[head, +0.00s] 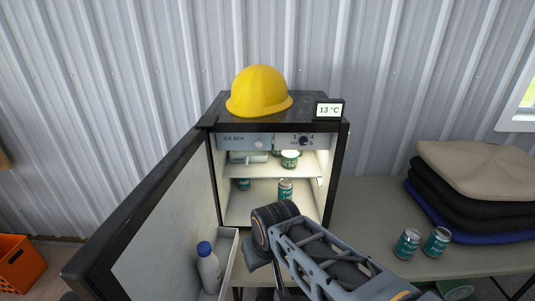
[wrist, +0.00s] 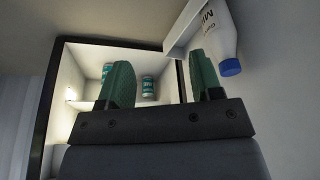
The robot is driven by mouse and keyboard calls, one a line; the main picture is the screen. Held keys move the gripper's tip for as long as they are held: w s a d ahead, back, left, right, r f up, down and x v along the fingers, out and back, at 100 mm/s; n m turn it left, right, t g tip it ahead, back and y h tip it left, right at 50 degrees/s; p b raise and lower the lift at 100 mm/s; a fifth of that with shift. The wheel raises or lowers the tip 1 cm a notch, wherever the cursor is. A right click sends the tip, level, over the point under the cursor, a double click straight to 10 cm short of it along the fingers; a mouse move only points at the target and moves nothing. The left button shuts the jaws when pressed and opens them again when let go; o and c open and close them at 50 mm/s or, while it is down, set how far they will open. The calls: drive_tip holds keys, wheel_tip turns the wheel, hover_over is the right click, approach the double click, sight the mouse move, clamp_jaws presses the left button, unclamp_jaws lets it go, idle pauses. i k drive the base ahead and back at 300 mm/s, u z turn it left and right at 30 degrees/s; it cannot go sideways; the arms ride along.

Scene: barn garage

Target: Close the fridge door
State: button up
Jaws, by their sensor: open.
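The small fridge (head: 341,170) has a black frame and a lit white interior. Its door (head: 165,225) stands wide open, swung out to the left toward me, with its pale inner face showing. A door shelf (head: 228,255) holds a white milk bottle with a blue cap (head: 208,268). My gripper (head: 256,252) is in front of the fridge opening, to the right of the door shelf; its fingers are mostly hidden in the head view. In the wrist view my gripper (wrist: 160,78) has two green fingers apart, with nothing between them. The bottle (wrist: 218,38) shows beyond the right finger.
Cans (head: 286,189) stand inside the fridge. A yellow hard hat (head: 259,91) and a temperature display (head: 329,110) are on top. On the table at right are two cans (head: 407,243) and folded cloths (head: 470,195). An orange crate (head: 20,264) sits at far left.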

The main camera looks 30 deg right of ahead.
sight(145, 250)
drive_tip(key=k, duration=1.2)
drive_tip(key=u, duration=0.65)
drive_tip(key=i, duration=0.75)
drive_tip(key=u, duration=0.3)
